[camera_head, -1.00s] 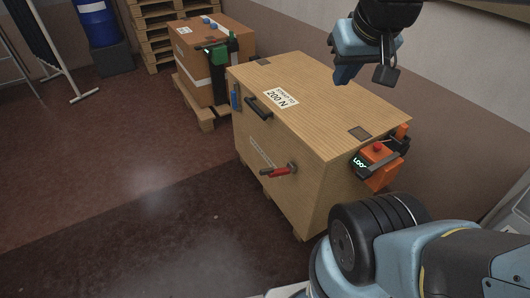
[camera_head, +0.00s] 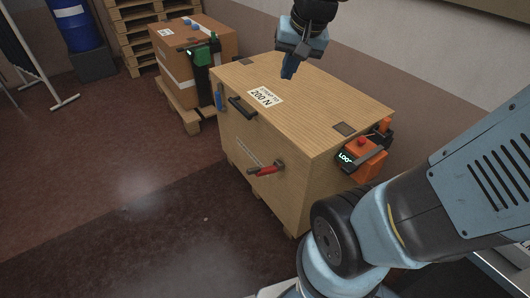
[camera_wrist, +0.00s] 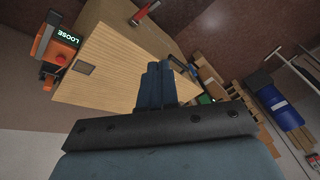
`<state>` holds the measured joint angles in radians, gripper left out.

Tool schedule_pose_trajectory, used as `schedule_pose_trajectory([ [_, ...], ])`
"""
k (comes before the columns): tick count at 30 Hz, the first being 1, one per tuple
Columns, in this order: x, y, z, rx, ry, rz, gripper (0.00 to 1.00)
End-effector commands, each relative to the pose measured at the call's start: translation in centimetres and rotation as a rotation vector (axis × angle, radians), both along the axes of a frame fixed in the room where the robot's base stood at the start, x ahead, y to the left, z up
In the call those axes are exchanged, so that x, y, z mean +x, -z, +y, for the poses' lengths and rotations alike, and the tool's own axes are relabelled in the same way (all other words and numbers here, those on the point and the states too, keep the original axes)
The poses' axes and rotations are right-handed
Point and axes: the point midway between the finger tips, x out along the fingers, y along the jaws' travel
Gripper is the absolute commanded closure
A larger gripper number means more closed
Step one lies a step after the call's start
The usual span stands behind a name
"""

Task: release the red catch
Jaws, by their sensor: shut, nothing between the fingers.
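The red catch (camera_head: 266,169) is a red-handled lever on the front face of a wooden crate (camera_head: 310,105). It also shows near the top of the wrist view (camera_wrist: 144,12). My gripper (camera_head: 288,70) is above the far part of the crate top, apart from the catch. Its fingers (camera_wrist: 157,84) are together with nothing between them, pointing down over the lid. An orange unit (camera_head: 362,160) with a red knob sits on the crate's right side. Its lit display (camera_wrist: 65,32) reads "LOOSE" in the wrist view.
A black handle (camera_head: 241,107) and a white label (camera_head: 266,96) marked 200 N are on the crate. A wrapped carton (camera_head: 180,55) on a pallet, stacked pallets (camera_head: 127,20) and a blue drum (camera_head: 75,25) stand behind.

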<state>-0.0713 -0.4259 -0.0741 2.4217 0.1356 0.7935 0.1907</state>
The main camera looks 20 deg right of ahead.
Motion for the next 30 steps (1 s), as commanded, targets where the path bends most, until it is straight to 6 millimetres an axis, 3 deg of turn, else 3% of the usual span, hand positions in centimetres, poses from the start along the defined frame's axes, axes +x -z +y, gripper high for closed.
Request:
schedule_pose_trajectory([
  [6,4.9,3.8,0.3,0.083,0.137,0.095,1.0],
  [15,10.6,10.3,0.4,0.147,0.348,0.212,1.0],
  [30,17.2,24.2,-0.6,0.13,0.73,0.357,1.0],
])
